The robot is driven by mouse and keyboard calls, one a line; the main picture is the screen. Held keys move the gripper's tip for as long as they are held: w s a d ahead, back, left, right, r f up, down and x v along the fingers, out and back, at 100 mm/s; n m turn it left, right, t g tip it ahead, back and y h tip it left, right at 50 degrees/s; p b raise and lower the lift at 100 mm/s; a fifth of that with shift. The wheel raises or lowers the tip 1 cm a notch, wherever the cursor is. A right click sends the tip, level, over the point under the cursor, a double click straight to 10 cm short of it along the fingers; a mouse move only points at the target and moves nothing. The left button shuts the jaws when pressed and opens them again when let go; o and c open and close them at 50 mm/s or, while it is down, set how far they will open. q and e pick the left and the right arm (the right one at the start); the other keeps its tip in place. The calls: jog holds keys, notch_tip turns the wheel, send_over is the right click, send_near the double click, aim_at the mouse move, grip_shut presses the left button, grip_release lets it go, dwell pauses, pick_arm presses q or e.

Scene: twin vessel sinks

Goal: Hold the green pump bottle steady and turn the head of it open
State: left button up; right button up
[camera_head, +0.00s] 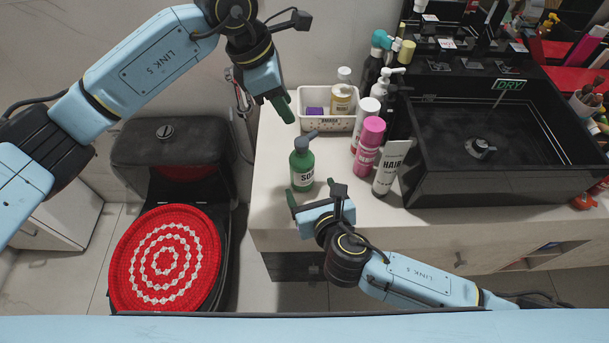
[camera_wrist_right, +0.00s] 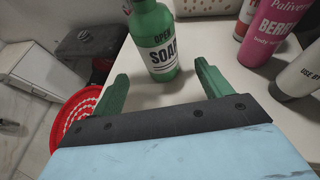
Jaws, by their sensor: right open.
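The green pump bottle (camera_head: 302,168) stands upright near the counter's left front, with a grey pump head (camera_head: 306,140) on top. In the right wrist view the bottle (camera_wrist_right: 155,40) shows a white "OPEN SOAP" label, and its head is out of frame. My right gripper (camera_head: 311,191) is open in front of the bottle's base. Its green fingers (camera_wrist_right: 161,73) point at the bottle with a gap between, and the bottle is just beyond their tips. My left gripper (camera_head: 284,108) is above and left of the pump head, apart from it. Its fingers overlap from this angle, so their opening is unclear.
A white basket (camera_head: 315,121) with jars stands behind the bottle. A pink bottle (camera_head: 368,150), a white "HAIR" tube (camera_head: 389,170) and other bottles stand to the right, beside a black vessel sink (camera_head: 480,190). A toilet with a red cover (camera_head: 165,257) is left.

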aim_at(306, 180)
jog(key=x, duration=0.8)
